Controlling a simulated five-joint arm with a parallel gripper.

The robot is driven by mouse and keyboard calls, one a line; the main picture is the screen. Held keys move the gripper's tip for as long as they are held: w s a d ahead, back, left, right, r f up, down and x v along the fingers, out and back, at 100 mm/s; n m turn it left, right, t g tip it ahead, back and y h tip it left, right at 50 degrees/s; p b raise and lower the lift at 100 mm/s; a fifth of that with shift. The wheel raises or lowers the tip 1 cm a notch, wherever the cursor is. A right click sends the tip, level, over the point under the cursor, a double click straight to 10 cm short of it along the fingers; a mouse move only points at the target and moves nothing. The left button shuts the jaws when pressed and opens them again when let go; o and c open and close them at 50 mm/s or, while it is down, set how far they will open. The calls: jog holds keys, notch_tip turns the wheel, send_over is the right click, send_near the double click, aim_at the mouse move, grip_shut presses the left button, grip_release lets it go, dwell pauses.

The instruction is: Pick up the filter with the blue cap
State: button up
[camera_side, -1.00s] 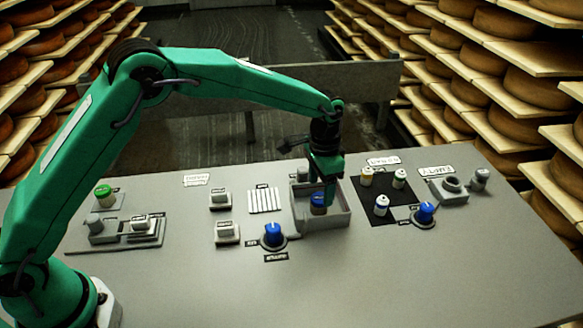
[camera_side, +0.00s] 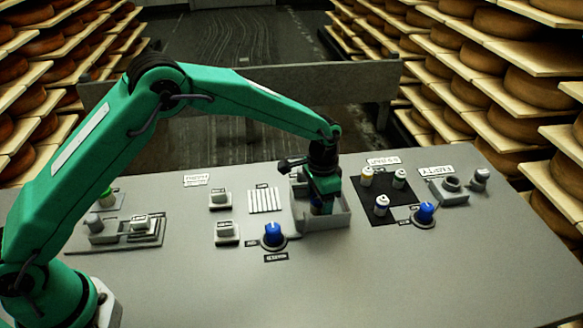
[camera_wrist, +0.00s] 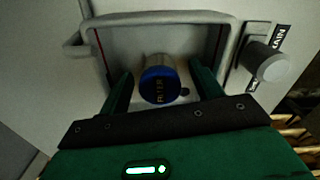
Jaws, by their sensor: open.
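The filter with the blue cap (camera_wrist: 158,86) stands inside a shallow grey box (camera_side: 337,221). Its cap bears yellowish lettering, and a pale metallic body shows behind it in the wrist view. In the side view only a bit of the blue cap (camera_side: 316,210) shows, the rest hidden by my gripper and the box wall. My gripper (camera_side: 322,204) is lowered into the box over the filter. In the wrist view my open gripper (camera_wrist: 163,82) has one green finger on each side of the cap, with gaps visible between.
A blue knob (camera_side: 273,234) sits just left of the box's front. The box walls closely surround my fingers. The panel's front is clear.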

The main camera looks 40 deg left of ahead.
dwell(0.3)
jog(key=c, duration=1.1)
jog(key=shift+o, duration=0.2)
jog(key=shift+r, duration=0.1)
jog(key=shift+r, duration=0.75)
notch_tip(320, 180, up, 2)
jog(key=shift+r, duration=0.2)
jog(key=s+d+r, duration=0.7)
jog(key=s, duration=0.2)
jog(key=shift+s, duration=0.1)
